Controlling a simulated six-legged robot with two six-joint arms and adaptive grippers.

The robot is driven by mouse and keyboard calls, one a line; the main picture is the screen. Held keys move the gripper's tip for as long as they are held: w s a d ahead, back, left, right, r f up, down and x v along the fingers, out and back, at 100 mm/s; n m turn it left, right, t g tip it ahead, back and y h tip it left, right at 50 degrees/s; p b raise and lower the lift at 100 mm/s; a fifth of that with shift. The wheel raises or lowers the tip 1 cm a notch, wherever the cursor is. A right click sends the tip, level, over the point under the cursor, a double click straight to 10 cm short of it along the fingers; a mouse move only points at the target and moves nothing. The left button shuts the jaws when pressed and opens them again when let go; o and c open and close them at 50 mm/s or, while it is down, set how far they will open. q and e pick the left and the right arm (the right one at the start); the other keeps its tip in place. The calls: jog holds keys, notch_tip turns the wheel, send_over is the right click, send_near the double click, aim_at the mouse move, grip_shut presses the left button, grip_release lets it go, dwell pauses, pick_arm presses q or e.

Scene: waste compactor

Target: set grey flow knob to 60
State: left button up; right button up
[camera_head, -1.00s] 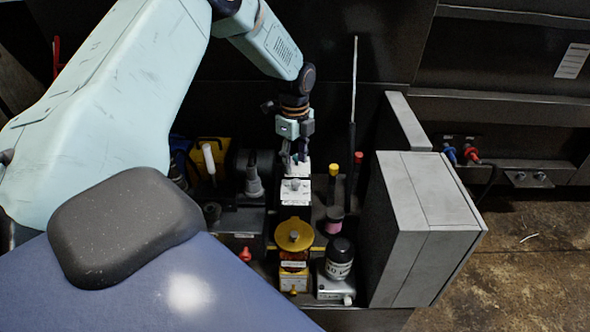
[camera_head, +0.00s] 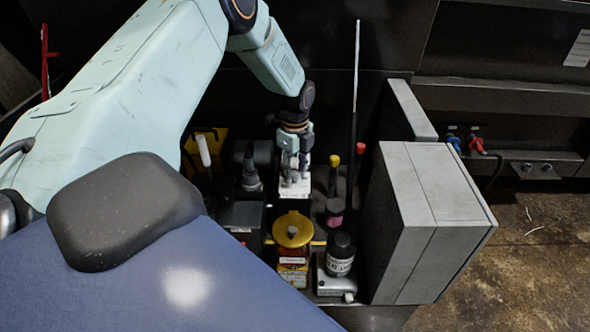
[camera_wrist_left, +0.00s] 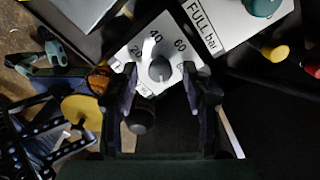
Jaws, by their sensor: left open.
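The grey flow knob (camera_wrist_left: 160,69) sits on a white dial plate (camera_wrist_left: 130,55) marked 20, 40 and 60, with another number partly hidden. The knob's pointer direction is hard to make out. My left gripper (camera_wrist_left: 160,74) is open, with one dark finger on each side of the knob; I cannot tell whether they touch it. In the head view the left gripper (camera_head: 293,172) points down over the white plate (camera_head: 296,190) and hides the knob. My right gripper is not in view.
A teal knob (camera_wrist_left: 262,6) stands beside a "FULL bar" label. A yellow-lidded jar (camera_head: 293,230) and black-capped bottle (camera_head: 341,250) stand in front. Yellow-topped (camera_head: 334,162) and red-topped (camera_head: 360,150) posts and a grey box (camera_head: 425,220) are to the right.

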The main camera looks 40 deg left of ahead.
pick_arm(q)
jog(key=shift+s, duration=0.15)
jog(key=shift+w+f, duration=0.15)
jog(key=shift+w, duration=0.15)
jog(key=shift+c, duration=1.3)
jog(key=shift+s, duration=0.2)
jog(key=c, duration=0.4)
grip_shut()
